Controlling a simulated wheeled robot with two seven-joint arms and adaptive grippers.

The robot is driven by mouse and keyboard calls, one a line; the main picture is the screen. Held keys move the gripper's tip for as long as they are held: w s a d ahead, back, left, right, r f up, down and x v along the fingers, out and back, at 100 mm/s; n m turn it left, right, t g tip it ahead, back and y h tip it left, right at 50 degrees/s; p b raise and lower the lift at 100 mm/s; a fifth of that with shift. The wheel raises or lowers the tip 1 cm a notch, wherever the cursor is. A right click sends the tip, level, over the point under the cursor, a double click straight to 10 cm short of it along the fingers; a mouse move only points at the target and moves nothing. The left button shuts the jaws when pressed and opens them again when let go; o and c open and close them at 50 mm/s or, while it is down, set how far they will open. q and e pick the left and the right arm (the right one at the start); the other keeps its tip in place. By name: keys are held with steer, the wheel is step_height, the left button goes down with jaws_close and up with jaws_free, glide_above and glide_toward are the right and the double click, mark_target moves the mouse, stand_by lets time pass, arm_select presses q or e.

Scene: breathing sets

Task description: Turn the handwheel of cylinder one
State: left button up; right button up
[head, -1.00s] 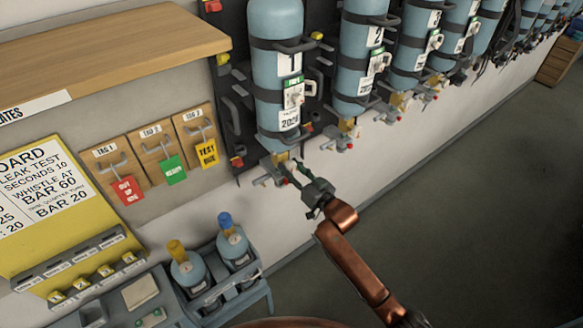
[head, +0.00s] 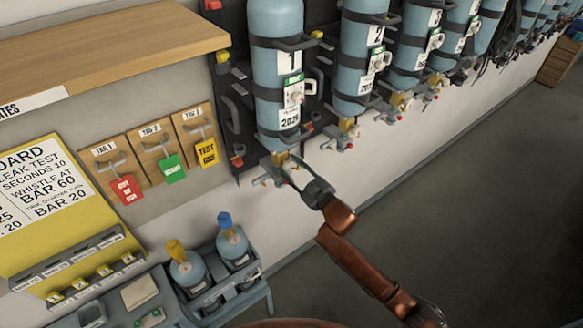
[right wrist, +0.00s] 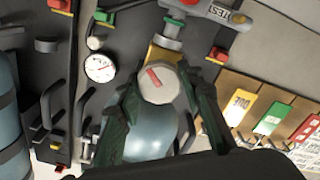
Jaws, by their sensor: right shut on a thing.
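Cylinder one (head: 278,75) is a pale blue bottle strapped upright to the dark wall rack, marked with a 1. Its brass valve (head: 279,159) is at the bottom end. In the right wrist view the handwheel (right wrist: 158,90) is a pale round knob with a red mark, in front of a brass collar (right wrist: 163,55). My right gripper (head: 287,173) reaches up to this valve from below right. Its two green fingers (right wrist: 160,82) stand on both sides of the handwheel and are shut on it. The fingers hide the handwheel in the head view. My left gripper is not in view.
Cylinder two (head: 362,60) and more cylinders hang to the right. A gauge (right wrist: 99,68) shows beside the valve. Tag boards (head: 160,155) hang at left. A trolley (head: 225,285) with two small bottles stands below. The floor at right is clear.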

steer(key=shift+n, duration=1.1)
steer(key=o, duration=1.2)
steer(key=shift+c, duration=0.2)
steer(key=v, duration=1.2)
stand_by(4.3)
